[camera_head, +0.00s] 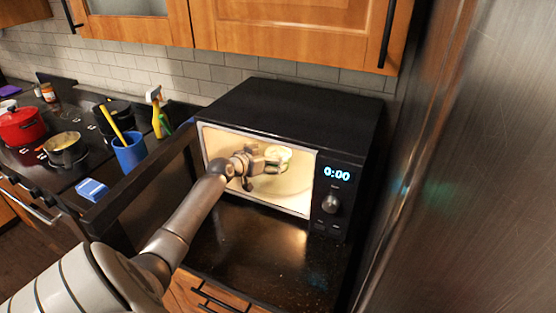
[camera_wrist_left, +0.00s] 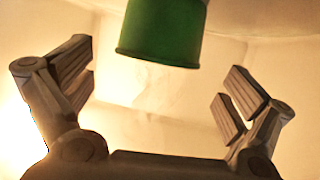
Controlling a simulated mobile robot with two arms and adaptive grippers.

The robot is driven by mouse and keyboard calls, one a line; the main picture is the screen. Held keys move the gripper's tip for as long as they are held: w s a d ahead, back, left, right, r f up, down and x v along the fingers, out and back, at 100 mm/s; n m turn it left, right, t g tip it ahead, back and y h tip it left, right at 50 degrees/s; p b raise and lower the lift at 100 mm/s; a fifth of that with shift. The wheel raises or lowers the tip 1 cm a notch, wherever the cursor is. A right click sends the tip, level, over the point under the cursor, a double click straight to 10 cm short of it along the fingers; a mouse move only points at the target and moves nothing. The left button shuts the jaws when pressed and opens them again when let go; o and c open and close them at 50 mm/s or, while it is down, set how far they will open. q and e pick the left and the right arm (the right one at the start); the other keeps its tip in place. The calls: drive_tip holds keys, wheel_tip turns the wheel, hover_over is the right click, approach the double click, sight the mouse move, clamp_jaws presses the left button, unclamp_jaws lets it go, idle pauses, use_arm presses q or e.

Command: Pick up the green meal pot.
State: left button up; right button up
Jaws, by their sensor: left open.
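The green meal pot (camera_wrist_left: 163,32) shows at the top of the left wrist view, cut off by the upper edge. In the head view a pale round top with a greenish side, seemingly the same pot (camera_head: 280,154), is inside the lit microwave (camera_head: 290,196). My left gripper (camera_head: 268,164) reaches in through the microwave's open front and partly hides the pot. In the left wrist view the fingers of my left gripper (camera_wrist_left: 155,85) are spread wide with nothing between them, and the pot appears beyond and between them. My right gripper is out of view.
The open microwave door (camera_head: 143,193) stands out to the left, beside my left arm. A blue cup (camera_head: 130,152), a yellow spray bottle (camera_head: 157,118) and a red pot (camera_head: 21,126) stand farther left. A metal surface (camera_head: 460,180) closes off the right side.

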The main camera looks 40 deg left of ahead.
sight(276, 154)
use_arm(q)
drive_tip(key=shift+w, duration=0.4)
drive_tip(key=x, duration=0.3)
drive_tip(key=shift+w+f+p, duration=0.15)
drive_tip(key=shift+f+p, duration=0.25)
drive_tip(key=shift+w+f, duration=0.15)
drive_tip(key=shift+w, duration=0.2)
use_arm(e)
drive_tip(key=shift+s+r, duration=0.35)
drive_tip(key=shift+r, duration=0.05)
use_arm(q)
drive_tip(key=c, duration=1.1)
drive_tip(key=shift+c, duration=0.9)
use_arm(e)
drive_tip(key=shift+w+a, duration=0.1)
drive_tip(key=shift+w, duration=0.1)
use_arm(q)
drive_tip(key=shift+r, duration=0.2)
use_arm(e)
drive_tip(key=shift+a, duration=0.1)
